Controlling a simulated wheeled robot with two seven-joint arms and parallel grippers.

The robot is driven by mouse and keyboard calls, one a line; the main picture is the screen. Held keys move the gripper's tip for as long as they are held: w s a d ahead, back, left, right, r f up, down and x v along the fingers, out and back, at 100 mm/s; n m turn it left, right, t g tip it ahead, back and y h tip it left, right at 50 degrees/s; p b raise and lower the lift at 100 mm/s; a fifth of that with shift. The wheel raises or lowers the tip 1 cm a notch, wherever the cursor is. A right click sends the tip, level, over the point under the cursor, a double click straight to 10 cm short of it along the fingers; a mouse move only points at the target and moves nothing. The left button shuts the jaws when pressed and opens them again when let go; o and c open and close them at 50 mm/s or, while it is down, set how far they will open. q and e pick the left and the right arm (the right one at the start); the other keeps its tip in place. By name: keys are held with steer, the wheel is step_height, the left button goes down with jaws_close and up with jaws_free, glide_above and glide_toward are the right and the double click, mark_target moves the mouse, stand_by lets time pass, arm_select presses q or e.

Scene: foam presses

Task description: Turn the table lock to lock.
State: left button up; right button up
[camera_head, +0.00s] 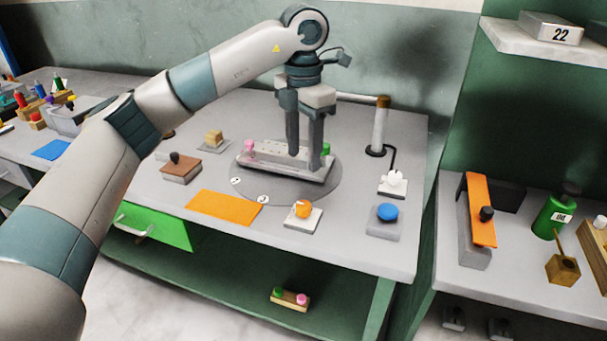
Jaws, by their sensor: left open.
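A round grey turntable (325,189) is set in the workbench, with small round white markers at its left front edge. A flat fixture block (268,159) with a pink knob (249,146) and a green knob (326,149) sits on it. An orange knob (302,209) on a white plate stands just in front of the turntable; it looks like the table lock, though I cannot read its setting. My left gripper (304,158) points down over the fixture block, open, behind the orange knob; I cannot tell whether the fingertips touch the block. My right gripper is not in view.
A blue button (387,212) and a white switch (394,180) stand to the right, near an upright post (379,130). An orange mat (224,207) and a brown block with a black knob (181,169) lie to the left. A green drawer (155,226) is below.

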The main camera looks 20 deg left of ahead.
arm_select(q)
steer(key=shift+r, duration=1.95)
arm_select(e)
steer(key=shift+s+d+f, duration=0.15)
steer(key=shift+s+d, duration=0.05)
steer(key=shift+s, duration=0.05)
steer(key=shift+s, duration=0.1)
